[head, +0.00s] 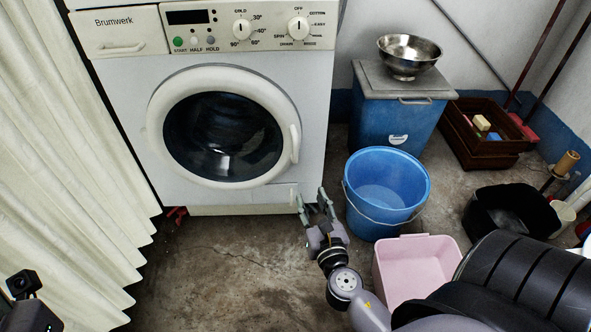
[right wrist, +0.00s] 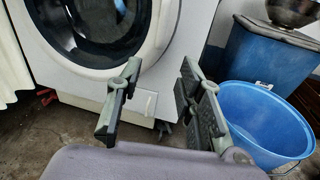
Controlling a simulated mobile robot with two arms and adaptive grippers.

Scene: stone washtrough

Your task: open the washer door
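The white washer (head: 318,105) stands at the back, with its round door (head: 222,126) shut against the front. The door has a white ring and dark glass, and a handle (head: 295,143) on its right side. My right gripper (head: 313,200) is open and empty in front of the washer's lower right corner, below the handle and apart from it. In the right wrist view, the open fingers (right wrist: 160,90) stand before the washer's lower front, with part of the door (right wrist: 95,30) at the top. My left gripper (head: 22,284) shows only partly at the lower left edge; its fingers cannot be made out.
A blue bucket (head: 388,187) stands just right of my right gripper, with a pink basin (head: 417,262) nearer. A blue bin (head: 385,122) with a metal bowl (head: 408,52) stands right of the washer. A pale curtain (head: 62,160) hangs at left. The floor before the washer is clear.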

